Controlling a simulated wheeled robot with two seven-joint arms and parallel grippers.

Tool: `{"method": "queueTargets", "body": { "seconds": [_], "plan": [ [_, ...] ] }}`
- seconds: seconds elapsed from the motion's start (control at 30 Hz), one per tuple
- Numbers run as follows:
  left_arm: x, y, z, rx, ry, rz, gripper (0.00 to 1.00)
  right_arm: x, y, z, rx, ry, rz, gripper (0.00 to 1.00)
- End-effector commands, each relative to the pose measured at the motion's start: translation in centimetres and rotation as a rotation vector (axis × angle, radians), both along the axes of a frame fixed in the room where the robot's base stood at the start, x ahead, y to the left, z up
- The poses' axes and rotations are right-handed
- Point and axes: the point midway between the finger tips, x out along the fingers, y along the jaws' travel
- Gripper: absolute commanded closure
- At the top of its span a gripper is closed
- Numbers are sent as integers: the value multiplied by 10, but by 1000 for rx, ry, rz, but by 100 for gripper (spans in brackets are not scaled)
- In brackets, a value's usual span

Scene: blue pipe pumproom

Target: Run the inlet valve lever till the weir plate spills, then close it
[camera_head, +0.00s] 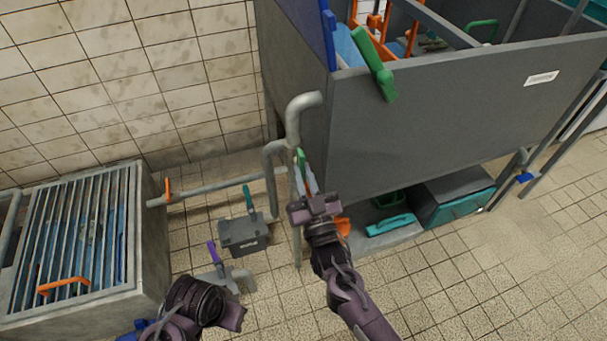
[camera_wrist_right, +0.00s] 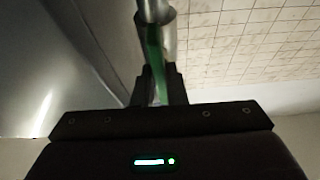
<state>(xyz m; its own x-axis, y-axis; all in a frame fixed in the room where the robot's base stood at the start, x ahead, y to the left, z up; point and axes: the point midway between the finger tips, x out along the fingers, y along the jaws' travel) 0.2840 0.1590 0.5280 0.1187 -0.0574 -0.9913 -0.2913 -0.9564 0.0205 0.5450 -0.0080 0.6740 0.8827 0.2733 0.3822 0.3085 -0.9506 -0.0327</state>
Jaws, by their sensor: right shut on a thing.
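A green lever (camera_head: 301,158) sits by the grey upright pipe (camera_head: 293,125) at the tank's left corner; it looks like the inlet valve lever. My right gripper (camera_head: 309,192) is at its lower part. In the right wrist view, the fingers (camera_wrist_right: 158,85) are shut on the green lever (camera_wrist_right: 153,48), just below a metal pipe end. The grey tank (camera_head: 450,105) stands at the upper right, with light blue water or surface (camera_head: 346,45) partly visible inside. I cannot make out the weir plate for certain. My left gripper (camera_head: 232,317) is low in the head view, its fingers unclear.
Another green handle (camera_head: 374,65) is on the tank's front rim. A barred grate box (camera_head: 150,250) with orange handles stands at left. A grey toolbox (camera_head: 243,235) and a purple-handled tool (camera_head: 213,252) lie between. Teal items sit under the tank. The tiled floor at lower right is clear.

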Motion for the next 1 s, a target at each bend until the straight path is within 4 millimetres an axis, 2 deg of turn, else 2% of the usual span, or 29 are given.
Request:
{"method": "queueTargets", "body": {
  "seconds": [0.27, 0.3, 0.47, 0.77, 0.87, 1.0],
  "plan": [
    [0, 0, 0, -1, -1, 0, 64, 0, 0, -1, 2, 2, 1, 100],
    [0, 0, 0, -1, -1, 0, 64, 0, 0, -1, 2, 2, 1, 87],
    [0, 0, 0, -1, -1, 0, 64, 0, 0, 0, 1, 1, 1, 67],
    [0, -1, 0, -1, 0, -1, 64, -2, -1, -1, 1, 1, 0, 67],
    [-1, 0, 1, -1, 1, 0, 64, -11, -3, -6, -2, 5, 0, 67],
    [-2, 0, 2, 2, 9, 2, 64, -33, -10, -15, -1, 5, 1, 67]
  ]
}}
